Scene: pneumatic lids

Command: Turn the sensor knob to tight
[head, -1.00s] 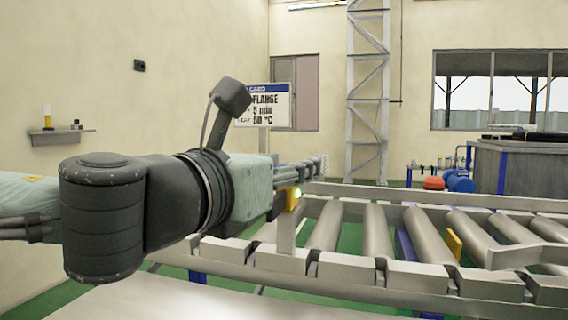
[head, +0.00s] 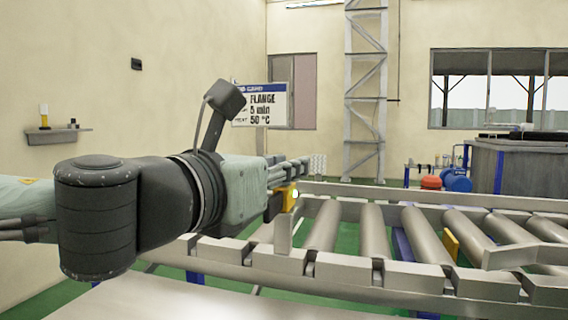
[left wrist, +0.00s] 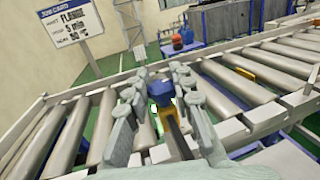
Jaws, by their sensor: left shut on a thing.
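The sensor is a small yellow body (head: 287,199) with a lit green light, mounted at the near side of the roller conveyor. In the left wrist view its blue knob (left wrist: 160,91) sits between the fingers, with a yellow part (left wrist: 171,122) below it. My left gripper (head: 298,172) reaches in from the left and is shut on the knob; its fingers also show in the left wrist view (left wrist: 159,88), one on each side. The fingers hide the knob in the head view, and its setting cannot be read. My right gripper is not in view.
The roller conveyor (head: 372,228) runs to the right, with a metal upright (head: 283,236) near the sensor. A sign (head: 262,106) stands behind my gripper. A grey tank (head: 530,168) and red and blue equipment (head: 457,180) stand farther back. A bare pale surface (head: 215,303) lies in front.

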